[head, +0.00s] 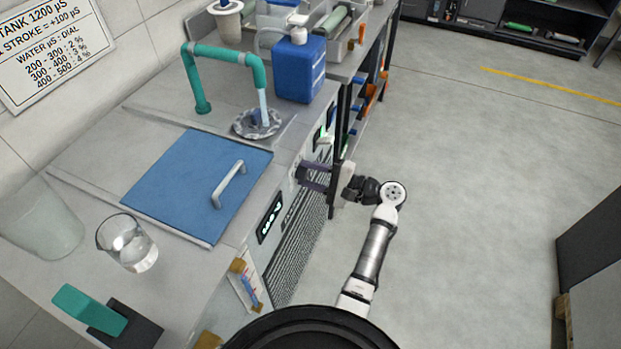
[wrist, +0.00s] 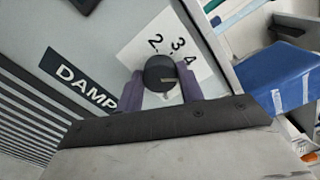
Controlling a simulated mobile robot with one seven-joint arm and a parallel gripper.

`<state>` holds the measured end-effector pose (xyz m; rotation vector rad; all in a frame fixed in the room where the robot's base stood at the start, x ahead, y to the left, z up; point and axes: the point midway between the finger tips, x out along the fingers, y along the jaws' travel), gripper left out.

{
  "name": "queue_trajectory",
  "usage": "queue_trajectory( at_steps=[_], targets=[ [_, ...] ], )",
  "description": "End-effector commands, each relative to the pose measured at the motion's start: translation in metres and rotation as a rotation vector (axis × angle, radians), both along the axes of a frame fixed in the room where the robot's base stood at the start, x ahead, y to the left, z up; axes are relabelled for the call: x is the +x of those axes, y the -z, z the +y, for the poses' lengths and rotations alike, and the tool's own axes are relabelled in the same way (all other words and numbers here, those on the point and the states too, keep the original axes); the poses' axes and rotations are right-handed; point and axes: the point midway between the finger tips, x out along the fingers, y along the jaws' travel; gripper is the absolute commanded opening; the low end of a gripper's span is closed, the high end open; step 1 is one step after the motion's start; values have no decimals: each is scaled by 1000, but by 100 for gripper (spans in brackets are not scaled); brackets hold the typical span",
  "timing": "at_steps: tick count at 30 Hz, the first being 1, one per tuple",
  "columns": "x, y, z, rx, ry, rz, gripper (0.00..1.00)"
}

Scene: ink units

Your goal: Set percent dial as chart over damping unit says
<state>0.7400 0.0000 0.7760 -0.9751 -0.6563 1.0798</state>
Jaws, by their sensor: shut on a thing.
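The black percent dial (wrist: 158,72) shows in the wrist view on a white plate (wrist: 140,48) marked 2, 3 and 4. The purple fingers of my gripper (wrist: 161,92) are shut on it, one on each side. A short light mark shows on the dial, but I cannot tell which number it points to. The damping unit's label (wrist: 80,80) reads "DAMP", partly hidden. In the head view my gripper (head: 318,177) is at the unit's front and hides the dial. The wall chart (head: 55,50) gives 200–300 as 2%, 300–400 as 3%, 400–500 as 4%.
A blue lid (head: 190,180) with a handle, a teal tap (head: 225,56) and a blue canister (head: 300,68) are on the counter. A dark display (head: 270,217) is unreadable.

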Motion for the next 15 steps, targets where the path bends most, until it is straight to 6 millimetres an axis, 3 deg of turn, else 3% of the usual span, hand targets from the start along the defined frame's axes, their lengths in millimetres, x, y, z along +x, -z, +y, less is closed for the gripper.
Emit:
queue_trajectory(
  at_steps=[15],
  targets=[
    [-1, 1, 0, -96, -1, -230, 15]
  ],
)
